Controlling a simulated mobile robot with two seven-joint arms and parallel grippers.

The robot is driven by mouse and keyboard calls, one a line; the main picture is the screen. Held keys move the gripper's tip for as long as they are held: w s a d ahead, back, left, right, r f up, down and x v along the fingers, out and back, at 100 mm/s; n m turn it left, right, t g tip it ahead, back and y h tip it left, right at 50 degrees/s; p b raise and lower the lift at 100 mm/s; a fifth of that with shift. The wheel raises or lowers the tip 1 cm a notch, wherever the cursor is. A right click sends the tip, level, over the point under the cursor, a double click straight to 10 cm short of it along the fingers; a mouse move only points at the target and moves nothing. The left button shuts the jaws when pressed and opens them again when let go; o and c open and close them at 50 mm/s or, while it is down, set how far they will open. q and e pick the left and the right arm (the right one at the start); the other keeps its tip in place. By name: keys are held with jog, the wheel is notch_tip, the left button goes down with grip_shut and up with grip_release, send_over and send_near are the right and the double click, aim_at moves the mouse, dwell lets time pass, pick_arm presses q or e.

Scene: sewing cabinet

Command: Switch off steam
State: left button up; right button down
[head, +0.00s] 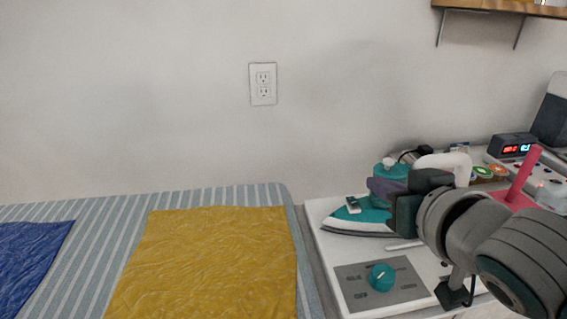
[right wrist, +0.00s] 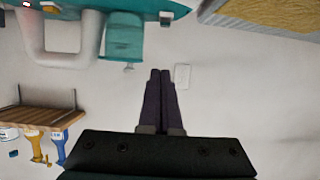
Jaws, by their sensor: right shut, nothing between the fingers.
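A teal and white iron (head: 362,217) lies on the white surface at the right in the head view. My arm hides part of the iron. In the right wrist view, my shut dark fingers (right wrist: 160,76) point toward the iron's teal body (right wrist: 125,38), with its white handle (right wrist: 62,52) to the left. A teal knob (head: 382,276) stands on a grey labelled panel (head: 412,286). My left gripper is out of view.
A striped ironing surface (head: 240,197) carries a yellow cloth (head: 205,265) and a blue cloth (head: 28,255). A digital clock (head: 512,146) and a pink rod (head: 523,175) stand at the right. A wall outlet (head: 263,84) is behind.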

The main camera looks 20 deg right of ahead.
aim_at(353, 201)
jog(key=w+f, duration=0.1)
jog(key=w+f+b, duration=0.1)
jog(key=f, duration=0.1)
jog(key=w+d+f, duration=0.1)
jog(key=f, duration=0.1)
jog(key=shift+w+b, duration=0.35)
jog(key=shift+w, duration=0.05)
jog(key=shift+f, duration=0.4)
